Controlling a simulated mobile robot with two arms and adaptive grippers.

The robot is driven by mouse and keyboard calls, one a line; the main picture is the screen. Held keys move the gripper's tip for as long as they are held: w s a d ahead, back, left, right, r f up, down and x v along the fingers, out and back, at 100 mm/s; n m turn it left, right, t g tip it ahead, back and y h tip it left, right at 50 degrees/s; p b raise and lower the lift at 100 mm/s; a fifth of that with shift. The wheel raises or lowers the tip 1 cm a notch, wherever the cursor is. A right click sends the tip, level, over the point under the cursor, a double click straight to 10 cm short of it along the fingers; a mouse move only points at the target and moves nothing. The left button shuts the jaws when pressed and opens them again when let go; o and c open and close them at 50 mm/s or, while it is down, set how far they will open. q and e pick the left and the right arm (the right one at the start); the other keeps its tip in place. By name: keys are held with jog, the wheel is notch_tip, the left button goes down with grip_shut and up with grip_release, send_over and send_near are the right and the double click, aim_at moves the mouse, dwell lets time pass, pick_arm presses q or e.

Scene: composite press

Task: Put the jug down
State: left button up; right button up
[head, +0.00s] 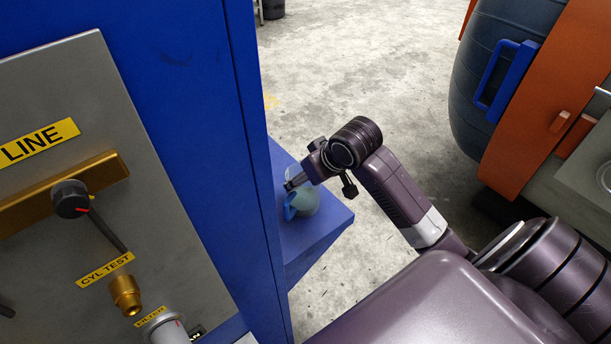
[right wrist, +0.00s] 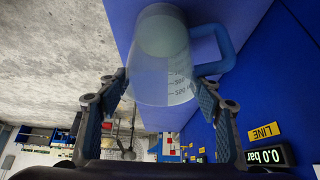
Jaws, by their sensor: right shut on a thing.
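The jug (head: 304,203) is a translucent measuring jug with a blue handle. In the head view it is at the blue shelf (head: 322,226) on the side of the blue cabinet. I cannot tell whether its base touches the shelf. My right gripper (head: 291,184) is at the jug and partly hides it. In the right wrist view the jug (right wrist: 160,62) sits between the two fingers of my right gripper (right wrist: 160,84), one on each side of its body, with the handle to the right. Dark volume marks show on its wall. My left gripper is not in view.
The blue cabinet (head: 197,95) with a grey control panel (head: 60,95) stands close on the left of the shelf. A large dark drum-like machine (head: 490,80) with orange panels stands at the right. Open concrete floor (head: 350,60) lies beyond the shelf.

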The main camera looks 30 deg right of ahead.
jog(key=o, duration=1.6)
jog(key=shift+f, duration=0.1)
jog(key=shift+b+v, duration=1.1)
jog(key=shift+v, duration=5)
jog(key=shift+a, duration=0.1)
